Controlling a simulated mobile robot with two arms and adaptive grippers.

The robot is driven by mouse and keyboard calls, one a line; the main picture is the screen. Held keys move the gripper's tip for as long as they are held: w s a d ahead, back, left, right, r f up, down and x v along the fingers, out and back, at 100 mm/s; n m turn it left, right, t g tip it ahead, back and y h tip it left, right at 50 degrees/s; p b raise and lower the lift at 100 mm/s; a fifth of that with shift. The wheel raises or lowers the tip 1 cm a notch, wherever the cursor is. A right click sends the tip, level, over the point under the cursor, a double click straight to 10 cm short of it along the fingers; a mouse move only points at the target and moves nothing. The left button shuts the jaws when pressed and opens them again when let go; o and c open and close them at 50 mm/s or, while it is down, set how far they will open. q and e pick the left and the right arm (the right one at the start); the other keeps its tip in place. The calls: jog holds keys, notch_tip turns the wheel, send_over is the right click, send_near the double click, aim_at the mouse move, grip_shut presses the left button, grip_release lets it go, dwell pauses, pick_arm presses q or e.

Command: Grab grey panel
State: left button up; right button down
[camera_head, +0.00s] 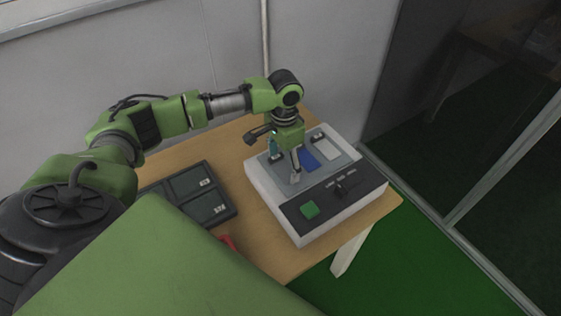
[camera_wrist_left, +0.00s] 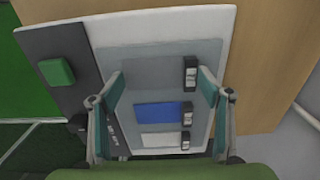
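A white test box (camera_head: 335,215) stands on the wooden table, with a blue panel (camera_head: 309,160) and a white panel (camera_head: 327,149) set in its grey top. The grey panel (camera_wrist_left: 152,75) shows in the left wrist view in the row with the blue panel (camera_wrist_left: 157,115) and white panel (camera_wrist_left: 160,140). My left gripper (camera_head: 284,161) points down over the grey end of this row. In the wrist view its two fingers (camera_wrist_left: 161,76) are spread apart, one on each side of the grey panel, with nothing gripped. Whether they touch the box top, I cannot tell. My right gripper is out of view.
A dark divided tray (camera_head: 222,221) with labels lies left of the box. The box front has a green button (camera_head: 310,210) and a black switch (camera_head: 343,190). A small red thing (camera_head: 229,243) is partly hidden near the tray. A wall stands close behind the table.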

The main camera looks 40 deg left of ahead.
pick_arm(q)
grip_shut()
